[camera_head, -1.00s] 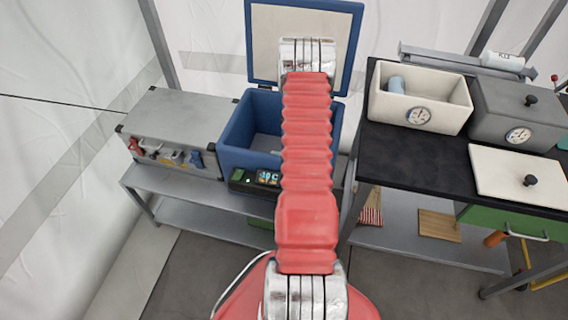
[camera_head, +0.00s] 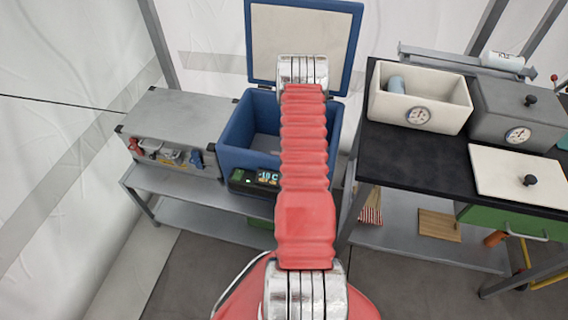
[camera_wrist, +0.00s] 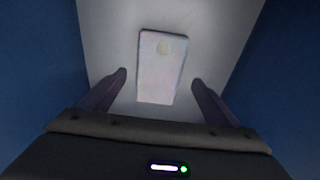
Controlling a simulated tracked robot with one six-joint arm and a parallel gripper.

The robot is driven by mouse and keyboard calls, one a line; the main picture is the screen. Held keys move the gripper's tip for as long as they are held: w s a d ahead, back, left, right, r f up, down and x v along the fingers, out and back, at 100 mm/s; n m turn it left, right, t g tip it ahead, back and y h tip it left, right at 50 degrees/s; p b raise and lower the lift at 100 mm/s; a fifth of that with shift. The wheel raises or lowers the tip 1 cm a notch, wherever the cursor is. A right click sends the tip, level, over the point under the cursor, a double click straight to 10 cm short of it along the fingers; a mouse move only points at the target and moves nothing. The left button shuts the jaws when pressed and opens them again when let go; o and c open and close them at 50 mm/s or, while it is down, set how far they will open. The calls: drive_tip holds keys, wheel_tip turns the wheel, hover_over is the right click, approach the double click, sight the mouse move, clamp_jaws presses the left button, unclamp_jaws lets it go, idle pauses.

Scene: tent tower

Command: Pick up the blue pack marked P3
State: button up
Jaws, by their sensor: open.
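In the wrist view a flat, pale, whitish pack (camera_wrist: 161,66) lies on a light grey surface between blue walls. A faint round yellowish mark is near its far end, and I cannot read any P3 on it. It looks pale rather than blue here. My gripper (camera_wrist: 159,78) is open, with one finger on either side of the pack's near part and gaps on both sides. I cannot tell how far above it the fingers are. In the head view the open blue cooler (camera_head: 238,159) stands behind my red arm, which hides my gripper and part of the cooler's inside.
The cooler's lid (camera_head: 274,40) stands raised at the back. A grey case (camera_head: 173,117) is left of the cooler. At right, a black-topped table (camera_head: 411,146) bears a white open box (camera_head: 437,97), a grey lidded box (camera_head: 515,108) and a white lid (camera_head: 505,171).

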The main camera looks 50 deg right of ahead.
drive_tip(key=shift+w+f, duration=0.15)
drive_tip(key=shift+f, duration=0.9)
drive_tip(key=shift+w+f, duration=0.1)
drive_tip(key=shift+f, duration=0.9)
drive_tip(key=shift+c, duration=0.6)
drive_tip(key=c, duration=1.2)
